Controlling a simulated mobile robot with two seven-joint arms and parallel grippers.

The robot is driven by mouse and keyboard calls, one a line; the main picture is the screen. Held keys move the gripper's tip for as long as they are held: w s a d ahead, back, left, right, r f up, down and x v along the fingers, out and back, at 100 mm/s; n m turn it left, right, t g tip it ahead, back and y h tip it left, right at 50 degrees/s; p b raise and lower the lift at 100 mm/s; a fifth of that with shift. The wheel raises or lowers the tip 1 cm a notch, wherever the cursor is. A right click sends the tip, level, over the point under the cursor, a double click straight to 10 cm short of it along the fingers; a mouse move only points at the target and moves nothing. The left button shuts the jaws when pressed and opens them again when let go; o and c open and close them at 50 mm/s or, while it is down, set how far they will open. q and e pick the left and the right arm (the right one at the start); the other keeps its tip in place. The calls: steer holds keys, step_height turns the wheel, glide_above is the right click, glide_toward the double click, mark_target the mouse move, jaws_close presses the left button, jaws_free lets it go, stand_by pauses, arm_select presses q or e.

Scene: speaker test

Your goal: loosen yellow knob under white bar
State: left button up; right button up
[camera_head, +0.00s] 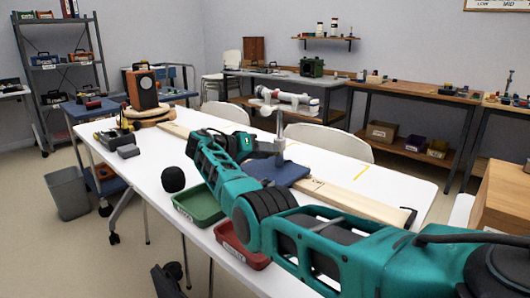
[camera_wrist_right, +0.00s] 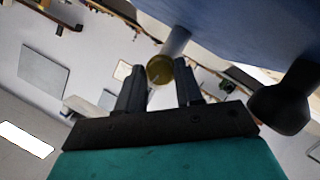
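The white bar (camera_head: 287,97) lies across the top of an upright grey post on a flat blue base (camera_head: 277,172) in the head view. My right gripper (camera_head: 272,146) is beside the post, below the bar. In the right wrist view, the round yellow knob (camera_wrist_right: 159,69) shows between the two fingertips of the right gripper (camera_wrist_right: 160,78), at the end of a grey cylinder (camera_wrist_right: 175,42). The fingers are open, with a gap on both sides of the knob. The knob is hidden in the head view. I cannot make out my left gripper.
The white table (camera_head: 150,170) also bears a green tray (camera_head: 199,209), a red tray (camera_head: 238,246), a black ball-shaped thing (camera_head: 173,179) and a long wooden board (camera_head: 345,194). A speaker (camera_head: 141,89) stands at the far left end. Chairs (camera_head: 331,140) stand behind the table.

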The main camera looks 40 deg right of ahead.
steer(key=o, duration=0.4)
steer(key=shift+c, duration=0.2)
steer(key=p+v, duration=0.1)
steer(key=v, duration=1.2)
steer(key=shift+s, duration=0.1)
